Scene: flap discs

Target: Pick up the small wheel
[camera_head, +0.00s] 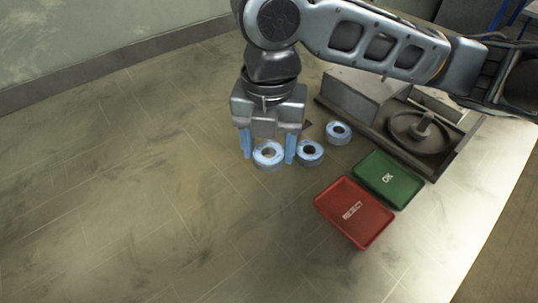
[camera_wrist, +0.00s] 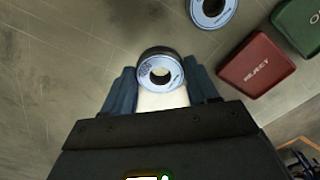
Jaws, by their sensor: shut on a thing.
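A small ring-shaped wheel (camera_head: 268,154) with a pale blue face and an open centre is between the blue fingers of my gripper (camera_head: 268,150). My gripper points down and is shut on this wheel. In the wrist view the wheel (camera_wrist: 159,72) sits between the two fingertips (camera_wrist: 163,88), its face and dark rim showing. I cannot tell whether it touches the table. A second similar wheel (camera_head: 310,152) lies just right of my gripper, and it also shows in the wrist view (camera_wrist: 212,10). A third wheel (camera_head: 338,132) lies farther back to the right.
A red tray marked REJECT (camera_head: 354,212) and a green tray marked OK (camera_head: 388,179) lie to the right. Behind them stands a grey fixture (camera_head: 436,160) with a round disc and upright post. The table's left and front are clear.

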